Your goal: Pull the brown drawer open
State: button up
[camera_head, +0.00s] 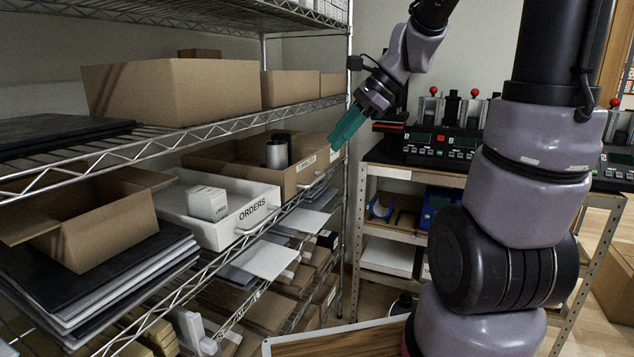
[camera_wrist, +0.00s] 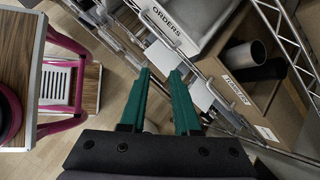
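The brown drawer (camera_head: 292,179) sits on the middle wire shelf, with a small label and a pale handle (camera_head: 314,184) on its front. It holds a silver cylinder and a dark one. In the wrist view the brown drawer (camera_wrist: 262,98) is at the right, with its handle (camera_wrist: 204,94) just right of my fingertips. My gripper (camera_head: 338,140) has teal fingers and is in front of the shelf, above and beyond the handle in the head view. In the wrist view my gripper (camera_wrist: 161,74) is open, with nothing between its fingers. It appears apart from the handle.
A white drawer marked ORDERS (camera_head: 222,228) stands left of the brown one. Cardboard boxes (camera_head: 172,92) fill the shelf above. A shelf post (camera_head: 350,200) stands close to the drawer's right. A bench with machines (camera_head: 445,140) is behind. A wood-topped table with pink legs (camera_wrist: 65,95) lies left in the wrist view.

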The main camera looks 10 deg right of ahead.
jog(key=w+d+f+m+y, duration=0.1)
jog(key=w+f+m+y, duration=0.3)
jog(key=w+f+m, duration=0.5)
jog(key=m+t+y, duration=0.2)
jog(key=m+t, duration=0.4)
jog(key=m, duration=1.1)
send_near(316, 179)
jog(key=shift+t+h, duration=0.3)
jog(key=x, duration=1)
jog(key=shift+a+f, duration=0.2)
jog(key=shift+f, duration=0.15)
grip_shut()
